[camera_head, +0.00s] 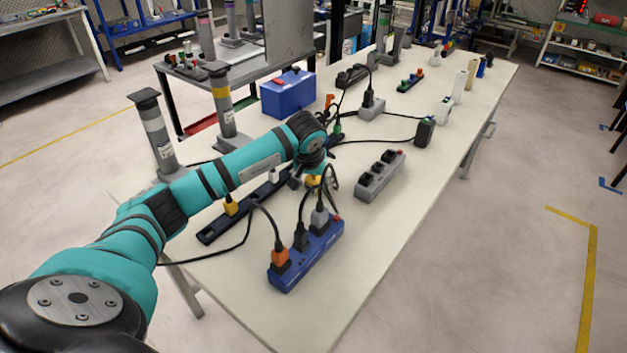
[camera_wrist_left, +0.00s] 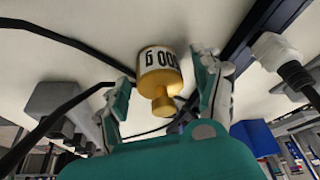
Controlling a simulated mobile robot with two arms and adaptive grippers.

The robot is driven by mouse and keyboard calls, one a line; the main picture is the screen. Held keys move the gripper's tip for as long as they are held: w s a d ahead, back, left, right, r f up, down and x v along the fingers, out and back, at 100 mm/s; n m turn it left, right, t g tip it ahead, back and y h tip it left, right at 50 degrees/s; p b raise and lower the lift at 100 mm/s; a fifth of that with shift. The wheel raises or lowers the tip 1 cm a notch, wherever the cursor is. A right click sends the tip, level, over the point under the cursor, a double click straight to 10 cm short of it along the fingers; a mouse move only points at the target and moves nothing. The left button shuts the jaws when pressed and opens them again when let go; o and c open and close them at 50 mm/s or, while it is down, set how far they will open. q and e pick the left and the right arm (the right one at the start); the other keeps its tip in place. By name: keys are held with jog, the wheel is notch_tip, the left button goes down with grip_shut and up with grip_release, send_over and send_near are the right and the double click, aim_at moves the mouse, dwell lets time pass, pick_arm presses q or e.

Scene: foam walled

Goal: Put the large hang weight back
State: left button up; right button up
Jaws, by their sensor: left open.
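The fingers are apart, and I see no clear contact with the weight. In the head view my left gripper (camera_head: 318,176) is low over the table, between the black strip and the blue power strip. A small yellow patch of the weight (camera_head: 313,181) shows beneath it; the rest is hidden. My right gripper does not show.
A blue power strip (camera_head: 308,255) with plugs and cables stands just in front. A long black strip (camera_head: 245,207) lies to the left and a grey socket block (camera_head: 380,176) to the right. Grey posts (camera_head: 222,105) and a blue box (camera_head: 288,94) stand behind. Bare white tabletop (camera_head: 365,235) is at right front.

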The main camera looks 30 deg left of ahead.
pick_arm(q)
jog(key=shift+r, duration=0.4)
jog(key=v, duration=1.1)
jog(key=shift+r, duration=0.25)
jog(key=shift+s, duration=0.15)
